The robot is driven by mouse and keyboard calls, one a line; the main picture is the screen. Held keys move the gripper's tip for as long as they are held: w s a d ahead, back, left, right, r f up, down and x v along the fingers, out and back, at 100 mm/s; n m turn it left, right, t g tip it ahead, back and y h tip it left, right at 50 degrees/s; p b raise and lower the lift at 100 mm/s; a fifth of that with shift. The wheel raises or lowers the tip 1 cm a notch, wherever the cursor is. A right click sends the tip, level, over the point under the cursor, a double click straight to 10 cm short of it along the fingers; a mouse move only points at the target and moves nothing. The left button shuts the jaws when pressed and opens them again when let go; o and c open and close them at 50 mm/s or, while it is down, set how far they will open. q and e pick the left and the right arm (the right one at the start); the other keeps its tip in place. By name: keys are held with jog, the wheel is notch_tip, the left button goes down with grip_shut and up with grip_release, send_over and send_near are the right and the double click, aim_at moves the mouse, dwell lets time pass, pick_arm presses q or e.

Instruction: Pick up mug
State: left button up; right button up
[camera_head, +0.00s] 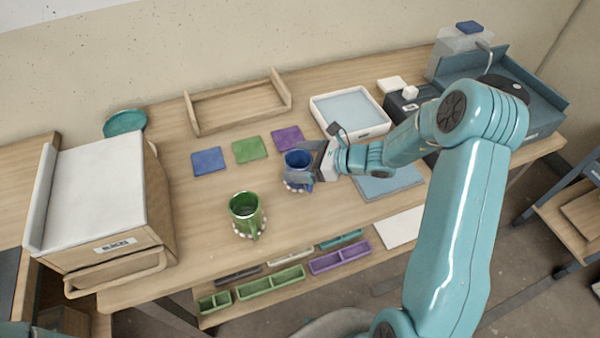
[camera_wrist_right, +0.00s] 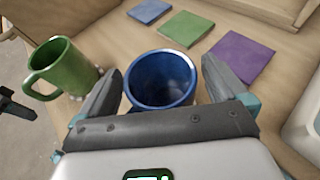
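A blue mug (camera_head: 298,158) stands upright on the wooden table, with small white dots around its base. In the right wrist view the blue mug (camera_wrist_right: 160,80) is seen from above, between my fingers. My right gripper (camera_head: 302,176) is around it, one finger on each side. The wrist view shows the right gripper (camera_wrist_right: 160,85) open, with narrow gaps to the mug's sides. A green mug (camera_head: 245,212) stands to the left and nearer, on a similar ring of white dots. It also shows in the wrist view (camera_wrist_right: 65,70).
Blue (camera_head: 208,161), green (camera_head: 250,149) and purple (camera_head: 288,138) tiles lie behind the mugs. A white-rimmed tray (camera_head: 378,128) is at right behind my arm. A wooden box with a sloped white top (camera_head: 90,190) stands at left. Small coloured bins (camera_head: 270,283) sit below the front edge.

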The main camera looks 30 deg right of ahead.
jog(key=c, duration=1)
notch_tip(320, 180, up, 20)
jog(key=shift+r+p, duration=0.1)
jog(key=shift+p, duration=0.75)
